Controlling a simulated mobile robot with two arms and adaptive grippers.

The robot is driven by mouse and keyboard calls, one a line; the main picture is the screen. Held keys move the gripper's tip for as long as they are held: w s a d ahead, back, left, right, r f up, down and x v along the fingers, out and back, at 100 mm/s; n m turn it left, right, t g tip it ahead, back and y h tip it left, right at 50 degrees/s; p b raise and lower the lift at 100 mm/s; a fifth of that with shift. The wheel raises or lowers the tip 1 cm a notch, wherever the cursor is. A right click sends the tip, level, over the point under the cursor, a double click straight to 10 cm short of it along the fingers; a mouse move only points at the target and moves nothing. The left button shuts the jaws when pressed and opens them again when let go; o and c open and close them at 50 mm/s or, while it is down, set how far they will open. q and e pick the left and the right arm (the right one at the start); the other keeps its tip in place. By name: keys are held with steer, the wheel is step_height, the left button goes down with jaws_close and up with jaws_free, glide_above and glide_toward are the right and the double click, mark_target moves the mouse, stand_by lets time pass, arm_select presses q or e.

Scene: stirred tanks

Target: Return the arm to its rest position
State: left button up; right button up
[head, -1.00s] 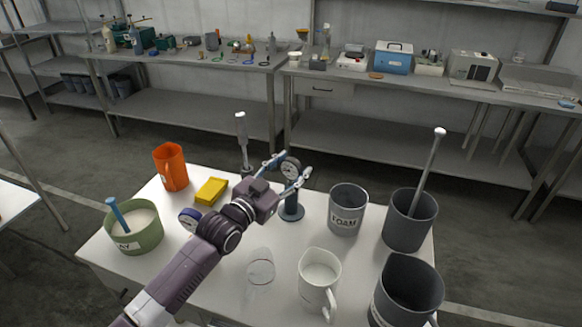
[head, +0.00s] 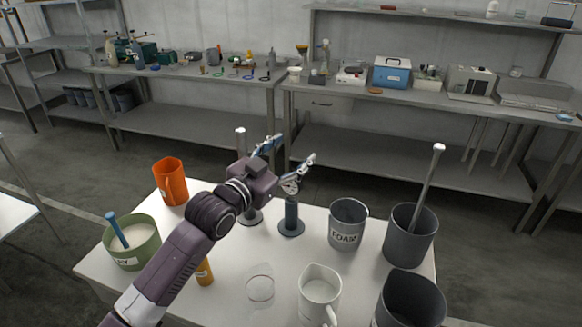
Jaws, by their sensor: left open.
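My left arm reaches in from the lower left over the white table (head: 235,300). Its gripper (head: 290,152) is open and empty, with its two fingers spread apart. In the picture it lies over the far edge of the table, above the dark blue stand with a round dial (head: 291,222). The gripper partly covers the dial. A metal rod on a round base (head: 241,140) stands just left of the gripper, partly hidden by it. My right gripper is not in view.
On the table are an orange jug (head: 172,182), a green bowl (head: 133,250), a clear glass (head: 260,288), a FOAM cup (head: 346,228), a white jug (head: 319,298), a grey container with a rod (head: 408,240) and a dark jug (head: 410,305). A yellow-orange piece (head: 204,273) shows beside my arm.

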arm_select(q)
steer(key=shift+r, duration=0.45)
